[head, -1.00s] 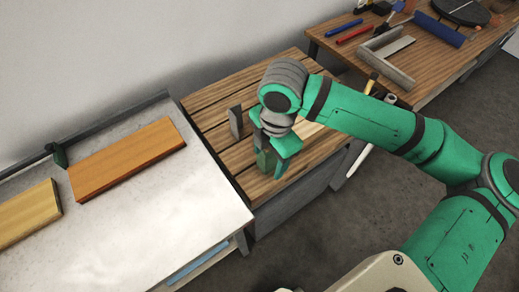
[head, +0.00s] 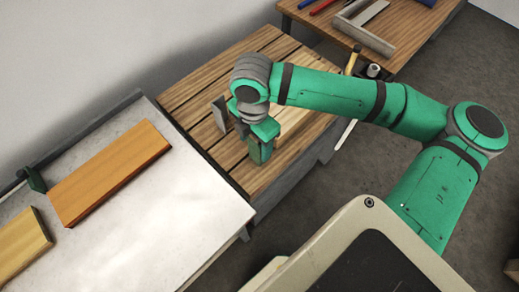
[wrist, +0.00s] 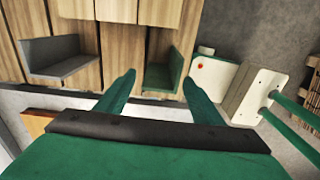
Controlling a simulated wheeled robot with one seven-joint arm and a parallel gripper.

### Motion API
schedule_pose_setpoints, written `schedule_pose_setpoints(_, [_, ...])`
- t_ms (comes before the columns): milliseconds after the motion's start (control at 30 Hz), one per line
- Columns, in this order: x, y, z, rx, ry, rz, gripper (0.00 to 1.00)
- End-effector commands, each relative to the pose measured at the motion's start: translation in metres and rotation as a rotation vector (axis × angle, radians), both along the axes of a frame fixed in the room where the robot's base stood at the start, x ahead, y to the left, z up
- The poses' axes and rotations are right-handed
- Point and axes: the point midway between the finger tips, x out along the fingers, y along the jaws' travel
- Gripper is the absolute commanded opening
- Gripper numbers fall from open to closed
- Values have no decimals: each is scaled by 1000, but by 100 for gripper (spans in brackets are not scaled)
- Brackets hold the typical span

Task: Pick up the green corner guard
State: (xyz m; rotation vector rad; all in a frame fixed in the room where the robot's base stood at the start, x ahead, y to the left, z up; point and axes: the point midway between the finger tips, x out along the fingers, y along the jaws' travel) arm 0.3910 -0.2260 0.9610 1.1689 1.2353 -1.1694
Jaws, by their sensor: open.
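The green corner guard (wrist: 165,72) is a dark green L-shaped piece standing on the slatted wooden table top in the wrist view. My gripper (wrist: 158,82) is open and empty, with one green finger to the left of the guard and one to its right in that picture. The fingertips point toward the guard; contact is not visible. In the head view my gripper (head: 260,142) is low over the wooden table, and I cannot clearly separate the guard from the green fingers there.
A grey corner guard (wrist: 58,55) stands to the left of the green one; it also shows in the head view (head: 220,112). The conveyor (head: 165,200) at left carries an orange board (head: 110,172) and a yellowish board (head: 20,248). A second table (head: 410,32) with tools is behind.

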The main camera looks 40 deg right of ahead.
Motion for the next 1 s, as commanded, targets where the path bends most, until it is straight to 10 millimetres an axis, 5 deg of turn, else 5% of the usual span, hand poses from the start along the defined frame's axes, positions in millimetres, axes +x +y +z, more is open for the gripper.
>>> schedule_pose_setpoints(400, [1,-1,-47,1,1,-3,61])
schedule_pose_setpoints(700, [0,-3,-52,0,-1,-7,61])
schedule_pose_setpoints(900, [1,-1,-52,0,-1,-3,18])
schedule_pose_setpoints(1000, [1,-1,-52,0,-1,-3,16])
